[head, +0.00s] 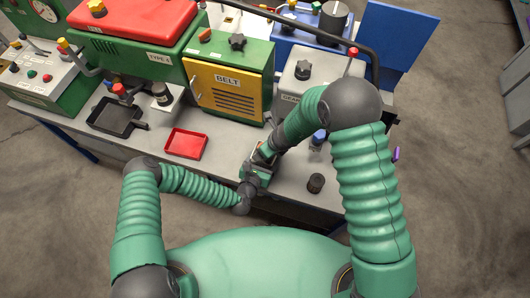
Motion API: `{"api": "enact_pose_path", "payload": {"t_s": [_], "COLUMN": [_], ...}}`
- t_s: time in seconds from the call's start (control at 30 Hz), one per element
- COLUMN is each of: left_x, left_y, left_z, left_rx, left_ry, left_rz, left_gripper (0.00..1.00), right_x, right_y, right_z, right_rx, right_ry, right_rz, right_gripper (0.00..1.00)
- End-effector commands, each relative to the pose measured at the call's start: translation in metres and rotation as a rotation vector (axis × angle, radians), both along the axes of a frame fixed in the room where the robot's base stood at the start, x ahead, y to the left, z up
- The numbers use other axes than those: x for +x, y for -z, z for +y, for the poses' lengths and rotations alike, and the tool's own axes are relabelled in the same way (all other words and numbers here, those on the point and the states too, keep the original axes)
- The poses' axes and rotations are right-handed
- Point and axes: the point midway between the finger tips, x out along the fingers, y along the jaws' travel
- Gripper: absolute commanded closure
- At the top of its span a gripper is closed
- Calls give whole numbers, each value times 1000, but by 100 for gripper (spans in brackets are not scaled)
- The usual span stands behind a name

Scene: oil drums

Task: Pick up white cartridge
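I cannot make out a white cartridge for certain. A small light-coloured item with a blue top (318,138) stands on the grey bench to the right of my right forearm, partly hidden, and I cannot tell what it is. My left gripper (250,187) is at the bench's front edge, near the middle. My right gripper (262,158) points down and left, just above it in the picture. The two overlap, so their fingers are too small and covered to read, and I cannot tell whether they touch or hold anything.
A red tray (185,144) and a black tray (117,118) lie on the bench (222,148). A green machine with a yellow belt door (226,88) stands behind. A black knob-like cylinder (316,183) is at the front right. The bench around the red tray is clear.

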Motion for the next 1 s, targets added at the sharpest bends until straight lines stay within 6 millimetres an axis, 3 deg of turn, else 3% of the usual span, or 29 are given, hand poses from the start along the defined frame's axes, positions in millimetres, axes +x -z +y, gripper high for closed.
{"api": "enact_pose_path", "payload": {"t_s": [0.1,0.67,1.0], "left_x": [0,0,0], "left_y": [1,1,1], "left_z": [1,1,0], "left_rx": [1,1,1], "left_ry": [-1,-1,-1], "left_rz": [2,2,2], "left_gripper": [61,61,61], "right_x": [0,0,0], "right_y": [0,0,-1], "right_z": [0,-1,-1], "right_rx": [0,0,1], "right_ry": [0,1,2], "right_rz": [0,0,1], "right_gripper": [26,100,100]}}
